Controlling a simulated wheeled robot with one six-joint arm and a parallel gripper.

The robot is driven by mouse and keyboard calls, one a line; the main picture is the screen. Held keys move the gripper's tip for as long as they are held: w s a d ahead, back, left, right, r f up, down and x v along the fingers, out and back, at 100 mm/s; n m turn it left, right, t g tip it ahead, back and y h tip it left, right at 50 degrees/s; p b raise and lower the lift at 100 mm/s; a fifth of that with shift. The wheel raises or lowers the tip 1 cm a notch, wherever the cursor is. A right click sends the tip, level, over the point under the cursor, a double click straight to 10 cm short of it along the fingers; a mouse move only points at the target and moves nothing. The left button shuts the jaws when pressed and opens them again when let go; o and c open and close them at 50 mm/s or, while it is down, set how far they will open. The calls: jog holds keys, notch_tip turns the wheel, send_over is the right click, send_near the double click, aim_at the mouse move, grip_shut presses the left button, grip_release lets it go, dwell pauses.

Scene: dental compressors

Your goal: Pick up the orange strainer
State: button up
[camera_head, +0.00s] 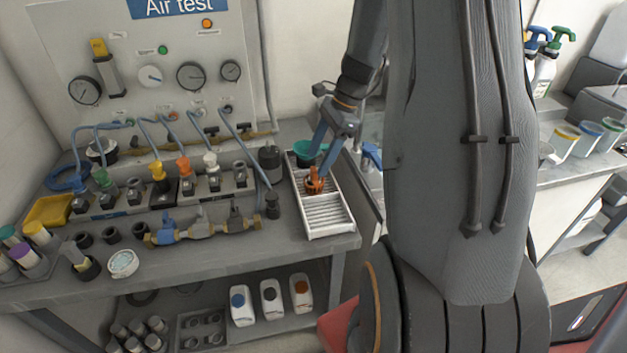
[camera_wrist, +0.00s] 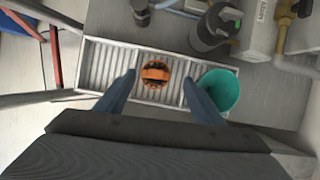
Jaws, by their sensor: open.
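The orange strainer (camera_head: 315,179) sits on a white ribbed tray (camera_head: 331,232) at the right end of the bench. In the wrist view the strainer (camera_wrist: 155,73) lies between the two fingers, nearer the left one, with visible space on both sides. My gripper (camera_head: 322,163) is open above the tray, fingers pointing down toward the strainer. In the wrist view my gripper (camera_wrist: 158,85) shows nothing held. Whether the fingertips reach the strainer's height cannot be told.
A teal cup (camera_wrist: 219,89) stands on the tray close to the right finger in the wrist view. A dark grey canister (camera_head: 270,163) stands left of the tray. Valves and hoses fill the bench further left. The tray's front part is empty.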

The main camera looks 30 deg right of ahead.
aim_at(314, 174)
jog(key=x, duration=0.2)
jog(key=p+x, duration=0.1)
jog(key=x, duration=0.1)
jog(key=p+x, duration=0.1)
jog(key=shift+s+f, duration=0.35)
jog(key=shift+f, duration=0.1)
jog(key=c, duration=1)
